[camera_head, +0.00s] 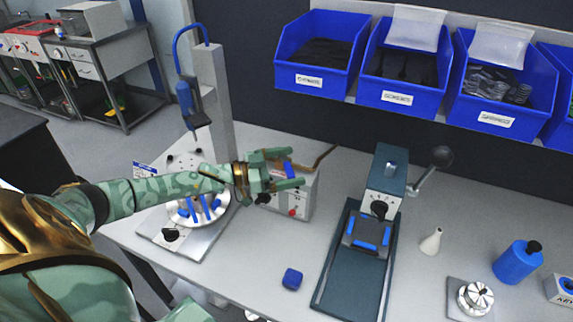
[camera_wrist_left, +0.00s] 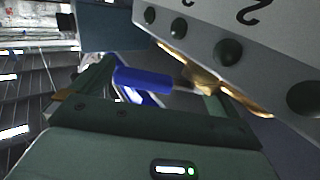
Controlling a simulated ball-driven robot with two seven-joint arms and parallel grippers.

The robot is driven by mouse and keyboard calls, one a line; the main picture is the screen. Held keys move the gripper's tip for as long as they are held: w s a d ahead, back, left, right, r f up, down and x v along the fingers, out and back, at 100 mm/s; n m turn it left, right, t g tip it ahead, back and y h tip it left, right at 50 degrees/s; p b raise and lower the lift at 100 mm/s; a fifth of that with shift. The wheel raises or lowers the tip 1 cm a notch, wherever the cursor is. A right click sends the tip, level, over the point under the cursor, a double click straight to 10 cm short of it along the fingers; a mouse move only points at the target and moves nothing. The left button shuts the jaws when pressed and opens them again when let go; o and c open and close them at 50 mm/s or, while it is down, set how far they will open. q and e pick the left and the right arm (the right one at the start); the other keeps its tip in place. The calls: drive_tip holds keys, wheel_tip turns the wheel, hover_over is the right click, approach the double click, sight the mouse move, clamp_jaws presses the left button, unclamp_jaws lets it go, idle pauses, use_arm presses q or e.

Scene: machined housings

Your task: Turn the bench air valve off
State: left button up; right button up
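The air valve shows as a blue handle (camera_head: 289,170) at the back of the bench, by a grey box with a red button. In the left wrist view the blue handle (camera_wrist_left: 145,79) lies sideways, its right end at a metal stem by a brass pipe (camera_wrist_left: 215,84). My left gripper (camera_head: 294,168) reaches in from the left, its fingers apart with the handle between them. In the wrist view the open fingers (camera_wrist_left: 155,85) stand on either side of the handle; I cannot tell whether either touches it. The valve body is mostly hidden. My right gripper is not in view.
The grey box (camera_head: 297,200) sits just under my left fingers. A round fixture (camera_head: 207,219) and a column (camera_head: 212,95) stand left, a green press (camera_head: 384,190) right. Blue bins (camera_head: 322,48) hang above. A small blue block (camera_head: 292,279) lies in front on clear bench.

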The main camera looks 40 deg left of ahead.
sight(288, 164)
use_arm(q)
drive_tip(key=shift+r, duration=0.3)
wheel_tip(288, 164, up, 2)
drive_tip(key=shift+r+p, duration=0.25)
drive_tip(key=shift+p, duration=0.2)
drive_tip(key=s+d+r+p, duration=0.5)
drive_tip(key=s+d+r, duration=0.3)
drive_tip(key=s+r, duration=0.2)
drive_tip(key=shift+s, duration=0.75)
